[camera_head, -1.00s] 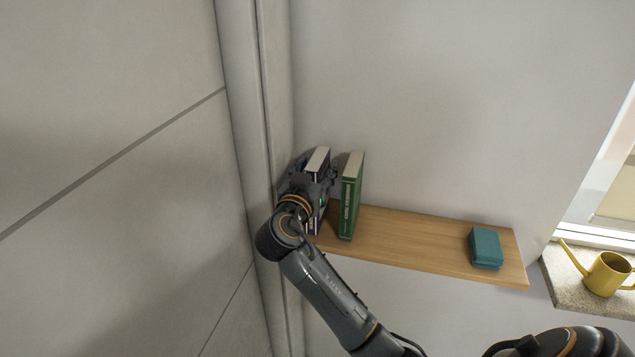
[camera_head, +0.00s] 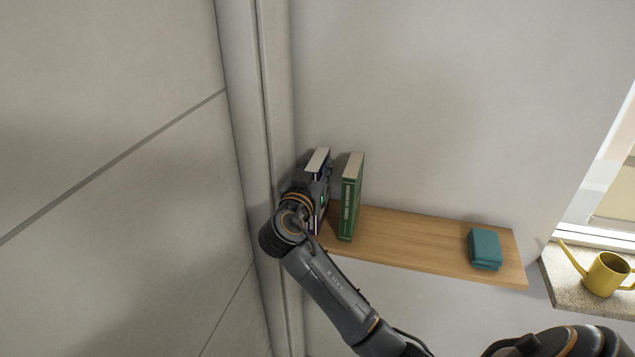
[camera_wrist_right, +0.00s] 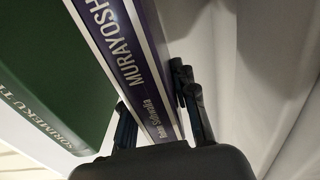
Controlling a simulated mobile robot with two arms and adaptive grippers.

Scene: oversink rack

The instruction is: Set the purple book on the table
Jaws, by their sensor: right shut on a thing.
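The purple book (camera_head: 318,161) stands upright at the left end of the wooden shelf. Its purple spine with white lettering shows in the right wrist view (camera_wrist_right: 128,62). My right gripper (camera_head: 318,186) is at the book and shut on it. In the right wrist view its fingers (camera_wrist_right: 160,112) lie on both sides of the spine. The gripper hides much of the book in the head view. No table is in view, and my left gripper is not in view.
A green book (camera_head: 350,197) stands upright just right of the purple book. A teal box (camera_head: 485,249) lies near the right end of the wooden shelf (camera_head: 420,238). A yellow watering can (camera_head: 606,273) stands on a stone sill (camera_head: 575,287). A wall is close on the left.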

